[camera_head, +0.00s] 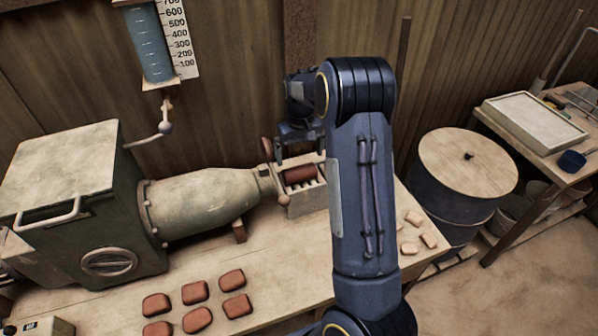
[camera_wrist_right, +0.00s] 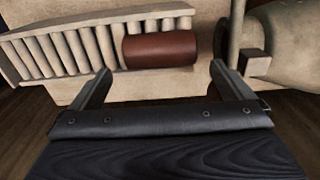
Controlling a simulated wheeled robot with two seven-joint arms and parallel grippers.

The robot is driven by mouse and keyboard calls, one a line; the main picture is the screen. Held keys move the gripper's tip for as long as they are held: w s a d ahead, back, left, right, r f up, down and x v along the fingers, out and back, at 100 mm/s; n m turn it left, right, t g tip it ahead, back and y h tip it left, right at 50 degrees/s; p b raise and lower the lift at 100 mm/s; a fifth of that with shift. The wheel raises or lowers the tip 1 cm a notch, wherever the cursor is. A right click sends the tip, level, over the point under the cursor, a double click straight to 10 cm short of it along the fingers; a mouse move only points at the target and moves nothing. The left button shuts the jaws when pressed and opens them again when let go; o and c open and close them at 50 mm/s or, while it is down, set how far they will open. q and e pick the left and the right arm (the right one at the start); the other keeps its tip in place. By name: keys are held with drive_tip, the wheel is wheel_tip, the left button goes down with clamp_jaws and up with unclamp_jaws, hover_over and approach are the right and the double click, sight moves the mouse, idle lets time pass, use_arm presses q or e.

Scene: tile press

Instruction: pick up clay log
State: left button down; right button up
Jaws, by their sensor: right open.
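The clay log (camera_head: 300,173) is a short red-brown cylinder lying on the pale slatted rack at the nozzle end of the extruder. In the right wrist view the clay log (camera_wrist_right: 160,49) lies lengthwise on the slatted rack (camera_wrist_right: 60,55), close to the nozzle on the right. My right gripper (camera_head: 294,158) is over the rack, by the log. In the right wrist view the two fingers of the right gripper (camera_wrist_right: 160,82) are apart, with the log beyond and between their tips. Nothing is held. My left gripper is not in view.
The extruder (camera_head: 205,200) stands left of the rack on the workbench (camera_head: 265,270). Several red-brown clay pieces (camera_head: 195,293) lie on the bench front, and small pale pieces (camera_head: 413,218) lie at its right. A lidded drum (camera_head: 468,160) stands to the right.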

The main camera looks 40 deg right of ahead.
sight(299, 168)
wheel_tip(299, 168, down, 8)
drive_tip(key=shift+w+p, duration=0.1)
drive_tip(key=shift+p, duration=0.9)
drive_tip(key=c, duration=1)
drive_tip(key=shift+o, duration=0.2)
drive_tip(key=shift+r, duration=0.1)
